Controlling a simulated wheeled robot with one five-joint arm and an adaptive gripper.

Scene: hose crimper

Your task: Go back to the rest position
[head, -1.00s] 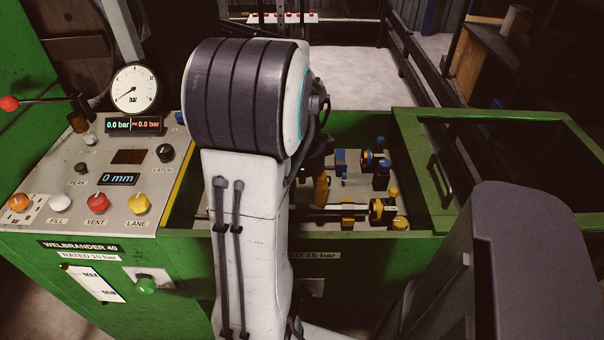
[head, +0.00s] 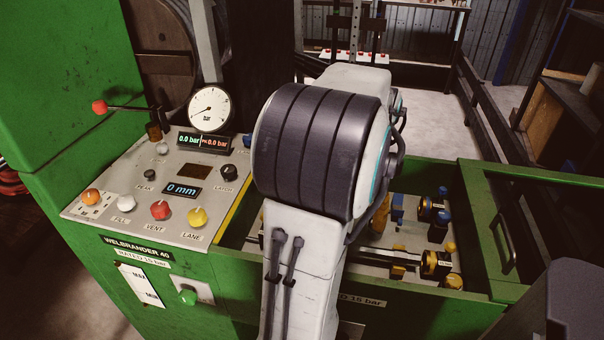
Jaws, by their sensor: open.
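My white arm with its dark ribbed joint stands in the middle of the head view, over the front wall of the green machine (head: 430,318). My gripper is not in view; the arm hides the area behind it. An orange piece (head: 380,214) shows just right of the arm, and I cannot tell what it belongs to. The machine's bay holds fittings with blue caps (head: 427,208) and yellow-and-black fittings (head: 436,264), partly hidden by my arm.
Left of the arm is the control panel (head: 128,205) with coloured knobs, a round gauge (head: 209,109) and a red-knobbed lever (head: 100,107). The displays read 0.0 bar and 0 mm. A green-framed lid (head: 475,225) is at right. Dark rails and shelving stand behind.

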